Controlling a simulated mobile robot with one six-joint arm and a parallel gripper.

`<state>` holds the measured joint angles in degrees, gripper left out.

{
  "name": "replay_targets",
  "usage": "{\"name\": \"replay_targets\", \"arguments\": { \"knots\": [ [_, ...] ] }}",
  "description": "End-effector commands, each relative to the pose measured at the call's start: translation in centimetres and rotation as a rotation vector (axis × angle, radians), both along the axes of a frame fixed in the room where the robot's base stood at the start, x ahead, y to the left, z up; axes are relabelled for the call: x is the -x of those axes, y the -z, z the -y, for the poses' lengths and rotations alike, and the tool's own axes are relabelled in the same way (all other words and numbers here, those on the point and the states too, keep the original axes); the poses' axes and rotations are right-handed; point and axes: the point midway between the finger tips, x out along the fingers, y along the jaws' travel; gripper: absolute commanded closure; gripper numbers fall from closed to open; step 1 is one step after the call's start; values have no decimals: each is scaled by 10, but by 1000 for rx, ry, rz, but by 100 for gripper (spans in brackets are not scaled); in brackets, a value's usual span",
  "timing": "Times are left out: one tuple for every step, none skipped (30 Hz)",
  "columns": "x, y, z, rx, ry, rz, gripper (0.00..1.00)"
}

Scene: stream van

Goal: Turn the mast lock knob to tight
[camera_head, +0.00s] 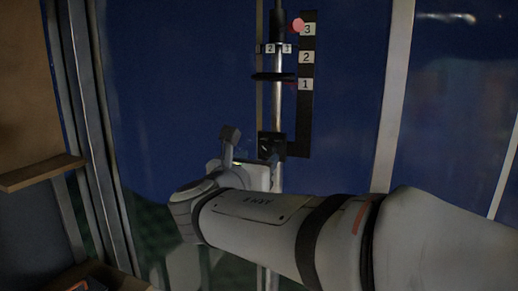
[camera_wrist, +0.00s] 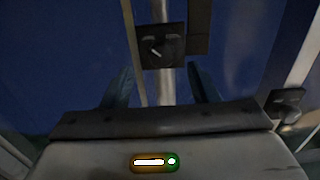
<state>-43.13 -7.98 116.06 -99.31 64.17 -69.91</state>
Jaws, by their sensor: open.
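The mast lock knob (camera_head: 265,149) shows in the head view as a small black piece with a pale slanted line, on a black block low on the mast (camera_head: 278,112). In the wrist view the knob (camera_wrist: 156,51) is at top centre, with its pale line slanting and small pale marks above it, too small to read. My gripper (camera_wrist: 161,82) is open and empty. Its two dark fingers stand apart, pointing toward the mast, one on each side below the block. In the head view my fingers are mostly hidden behind my wrist and the block.
A black scale strip (camera_head: 306,122) with plates 1, 2 and 3 stands right of the mast. A black disc (camera_head: 272,77) and a numbered collar (camera_head: 268,48) sit higher up, near a pink ball (camera_head: 299,25). A wooden shelf (camera_head: 40,172) is at left. Blue panel lies behind.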

Motion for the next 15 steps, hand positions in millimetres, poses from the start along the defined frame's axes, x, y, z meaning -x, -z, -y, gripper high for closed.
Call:
{"name": "replay_targets", "arguments": {
  "knots": [
    [-9,-2,5,1,7,-3,46],
    [-14,-2,6,1,6,-3,46],
    [-21,-2,9,0,7,-2,46],
    [-25,-2,11,-1,7,-2,46],
    [-29,-2,12,0,7,-3,46],
    [-35,-1,14,0,7,-3,46],
    [-39,-1,16,0,6,-3,46],
    [-42,-1,17,-1,6,-3,46],
    [-45,-1,18,-2,5,-2,46],
    [-48,-1,19,-2,5,-2,46],
    [-50,0,19,-2,6,-2,46],
    [-52,0,20,-2,5,-2,46],
    [-53,0,20,-2,5,-2,46],
    [-53,0,21,-2,4,-2,46],
    [-54,0,21,-3,4,-2,46]
  ]
}}
